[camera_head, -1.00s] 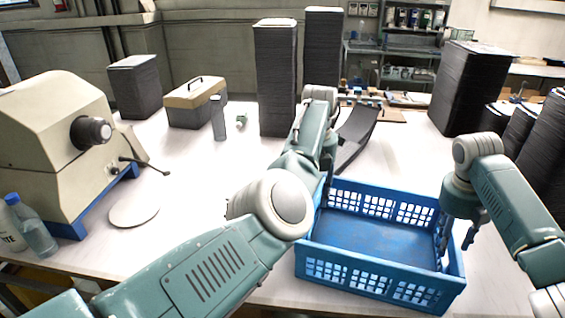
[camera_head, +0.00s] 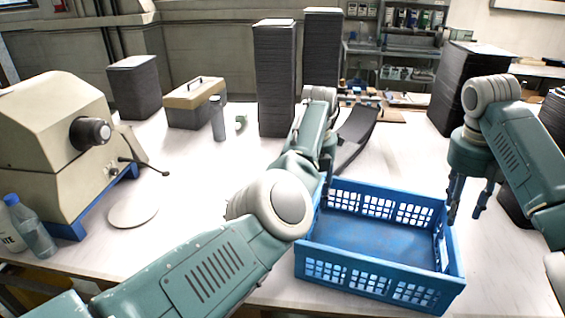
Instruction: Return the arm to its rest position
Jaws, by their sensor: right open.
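My right arm comes in from the right, and its gripper (camera_head: 464,208) points down, open and empty, above and beside the right end of the blue crate (camera_head: 385,284). My left arm (camera_head: 215,270) reaches from the bottom left toward the middle of the table. Its far end is beyond the crate's left rear corner, by a dark curved panel (camera_head: 355,140). The left fingers are mostly hidden behind the arm, so their state is unclear. The crate looks empty inside.
Tall stacks of dark panels stand at the back (camera_head: 275,80) and right (camera_head: 462,80). A toolbox (camera_head: 195,103), a grey cylinder (camera_head: 217,118), a beige machine (camera_head: 50,140) and bottles (camera_head: 33,230) are on the left. The white table is clear around the round disc (camera_head: 133,212).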

